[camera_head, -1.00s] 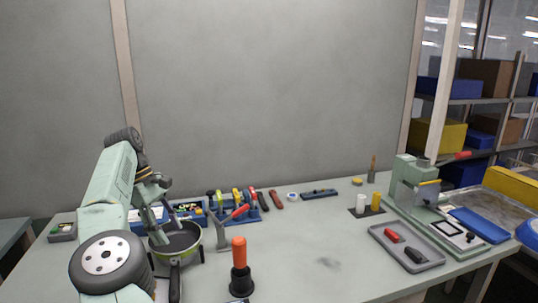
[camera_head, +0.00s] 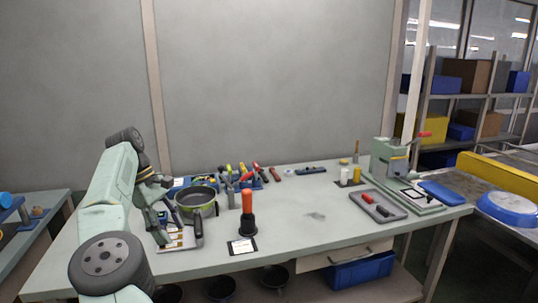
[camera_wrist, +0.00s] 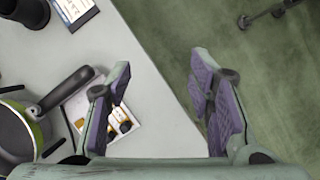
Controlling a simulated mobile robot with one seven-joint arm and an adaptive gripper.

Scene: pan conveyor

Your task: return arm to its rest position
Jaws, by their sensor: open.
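My gripper (camera_head: 160,232) is open and empty in the head view, left of the green pan (camera_head: 196,209) and near the table's front left. In the wrist view my gripper (camera_wrist: 160,72) has its two purple-padded fingers spread wide, with nothing between them. They straddle the table edge, with floor under the right finger. The pan (camera_wrist: 35,138) shows at the left of the wrist view, partly cut off, its dark handle pointing up and right. It stands on the table apart from the fingers.
The table (camera_head: 290,228) holds an orange-handled tool (camera_head: 247,208) on a dark base, several hand tools at the back, a grey tray (camera_head: 378,204) and a green press (camera_head: 388,158). A printed card (camera_head: 181,240) lies beneath my gripper. Open floor lies beyond the table edge in the wrist view.

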